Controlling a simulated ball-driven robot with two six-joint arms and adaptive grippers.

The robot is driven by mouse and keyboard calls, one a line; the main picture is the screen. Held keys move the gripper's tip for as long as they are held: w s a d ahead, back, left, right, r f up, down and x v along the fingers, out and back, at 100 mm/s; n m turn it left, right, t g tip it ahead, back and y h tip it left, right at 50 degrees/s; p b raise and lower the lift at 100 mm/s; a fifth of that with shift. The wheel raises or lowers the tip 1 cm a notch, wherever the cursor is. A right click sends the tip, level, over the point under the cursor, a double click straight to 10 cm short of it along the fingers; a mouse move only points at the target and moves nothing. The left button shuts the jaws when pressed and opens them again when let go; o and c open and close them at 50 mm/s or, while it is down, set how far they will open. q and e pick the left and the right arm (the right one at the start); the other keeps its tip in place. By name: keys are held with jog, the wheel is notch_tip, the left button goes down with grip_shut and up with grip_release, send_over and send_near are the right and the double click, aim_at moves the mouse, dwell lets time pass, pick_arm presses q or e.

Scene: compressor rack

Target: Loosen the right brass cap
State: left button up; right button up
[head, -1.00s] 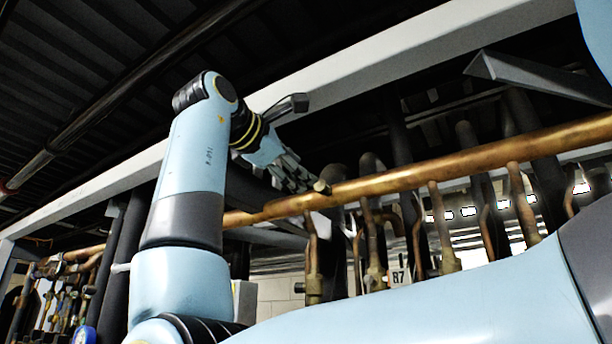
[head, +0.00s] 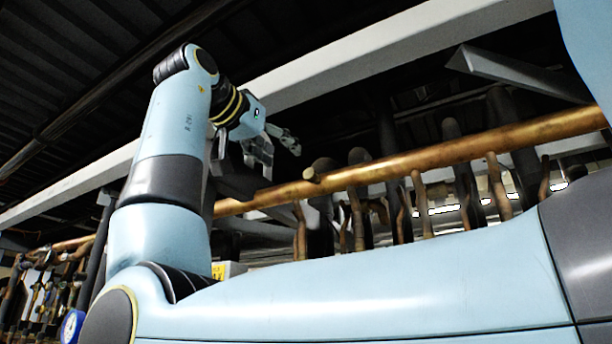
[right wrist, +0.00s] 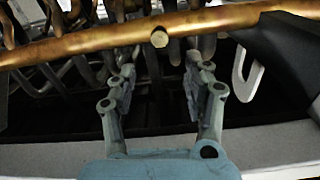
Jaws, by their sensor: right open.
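A short round brass cap (head: 310,174) sticks out from the long copper pipe (head: 440,154) in the head view. In the right wrist view the cap (right wrist: 159,37) stands on the pipe, ahead of the fingers and near the middle between them. My right gripper (head: 274,146) is up and to the left of the cap in the head view. In the right wrist view its two fingers (right wrist: 160,88) are spread wide with nothing between them, apart from the cap. I see only this one cap clearly. My left gripper is out of view.
Several thin copper pipes (head: 416,205) drop from the long pipe. A pale beam (head: 380,62) runs above it, and a grey bracket (head: 510,72) juts out at upper right.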

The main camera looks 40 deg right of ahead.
aim_at(308, 173)
jog(key=p+x, duration=0.4)
jog(key=x, duration=0.5)
jog(key=shift+d+r, duration=0.1)
jog(key=shift+d, duration=0.1)
jog(key=shift+w+d+p, duration=0.2)
jog(key=shift+d+p, duration=0.1)
jog(key=shift+d, duration=0.35)
grip_shut()
jog(key=shift+n, duration=0.8)
grip_release()
